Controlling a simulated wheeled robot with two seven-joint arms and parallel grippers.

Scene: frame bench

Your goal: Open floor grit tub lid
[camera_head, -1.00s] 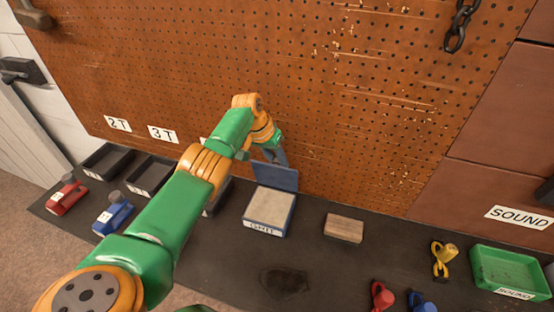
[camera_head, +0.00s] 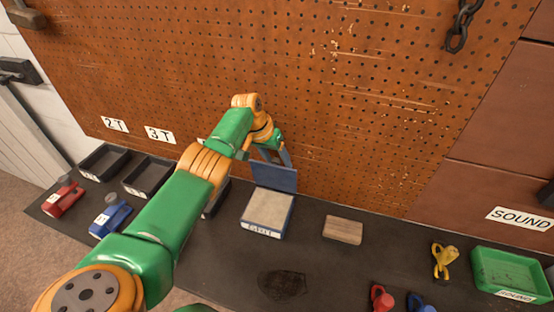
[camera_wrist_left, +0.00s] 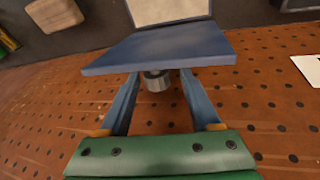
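The floor grit tub (camera_head: 268,212) is a blue box with pale grit and a white label on its front, whose lettering I cannot read surely. Its blue lid (camera_head: 274,176) stands raised at the back edge, near the pegboard. My left gripper (camera_head: 274,157) is behind the raised lid. In the left wrist view, the lid (camera_wrist_left: 160,46) lies across the fingertips, with a grey metal knob (camera_wrist_left: 157,80) on its near face. The fingers of my left gripper (camera_wrist_left: 162,88) stand wide on both sides of the knob, with gaps visible. My right gripper is not in view.
A wooden block (camera_head: 343,230) lies right of the tub. Dark trays (camera_head: 148,174) and red and blue tools (camera_head: 110,219) are at the left. A yellow shackle (camera_head: 443,262) and a green tray (camera_head: 510,270) are at the right. The pegboard (camera_head: 330,130) rises close behind the lid.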

